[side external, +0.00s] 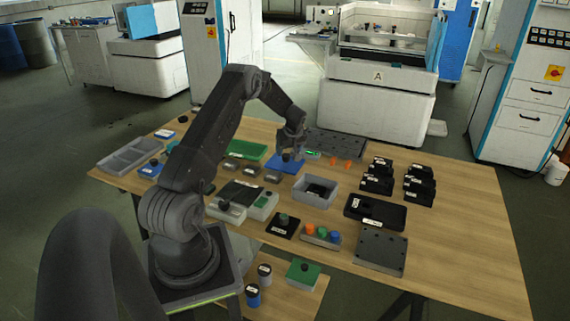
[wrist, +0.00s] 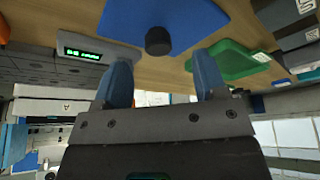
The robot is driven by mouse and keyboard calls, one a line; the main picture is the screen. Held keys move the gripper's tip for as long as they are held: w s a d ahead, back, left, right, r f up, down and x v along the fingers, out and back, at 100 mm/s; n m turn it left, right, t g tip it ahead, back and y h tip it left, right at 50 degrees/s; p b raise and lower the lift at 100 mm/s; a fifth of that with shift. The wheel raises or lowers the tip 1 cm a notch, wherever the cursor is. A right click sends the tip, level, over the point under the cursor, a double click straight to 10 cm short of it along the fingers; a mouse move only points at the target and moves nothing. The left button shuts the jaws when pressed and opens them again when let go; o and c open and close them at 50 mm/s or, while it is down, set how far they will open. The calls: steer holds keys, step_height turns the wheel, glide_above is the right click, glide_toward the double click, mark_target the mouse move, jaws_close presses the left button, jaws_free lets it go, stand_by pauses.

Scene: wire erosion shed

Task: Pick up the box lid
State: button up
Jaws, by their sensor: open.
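A flat blue lid (side external: 279,165) with a dark round knob lies on the wooden table, below my gripper (side external: 290,149) in the side view. In the wrist view the blue lid (wrist: 165,14) is at the top, and its dark knob (wrist: 158,42) shows ahead of the gap between my fingers. My gripper (wrist: 162,72) is open and empty, with its blue-grey fingers apart. The knob appears clear of both fingers. An open grey box (side external: 316,200) stands to the right of the lid, with dark things inside.
A green tray-like piece (side external: 246,150) lies left of the lid. A small display unit (wrist: 95,50) with green digits is close by. Several black blocks (side external: 378,176) stand at right, and a dark perforated plate (side external: 336,143) lies behind. The table's right part (side external: 460,235) is clear.

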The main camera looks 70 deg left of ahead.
mark_target(287, 156)
steer(key=x, duration=0.5)
steer(key=shift+w, duration=0.15)
steer(key=shift+c, duration=0.2)
steer(key=c, duration=1)
steer(key=shift+r, duration=0.1)
